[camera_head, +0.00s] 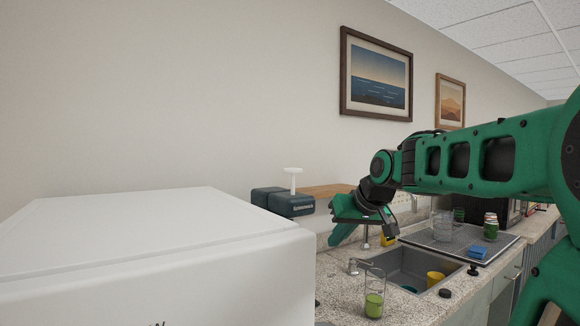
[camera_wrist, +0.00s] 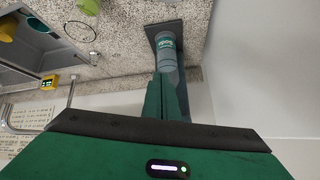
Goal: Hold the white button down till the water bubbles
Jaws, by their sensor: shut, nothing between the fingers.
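In the head view, a white T-shaped piece (camera_head: 293,179) stands above a dark teal box-shaped appliance (camera_head: 283,203), behind a large white surface. In the wrist view, a grey cylinder with a teal label (camera_wrist: 166,48) stands on a dark square base; its top is not clearly seen. My gripper (camera_head: 336,239) is shut and empty, right of the teal appliance in the head view. Its green fingers (camera_wrist: 168,80) point toward the grey cylinder in the wrist view. I cannot tell whether they touch it. No bubbling water is visible.
A large white box-like top (camera_head: 170,240) fills the lower left. The sink (camera_head: 405,268) holds a yellow cup (camera_head: 435,278). A glass with green contents (camera_head: 374,302) stands at its front. A glass jug (camera_head: 442,225) and a blue sponge (camera_head: 478,252) are farther right.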

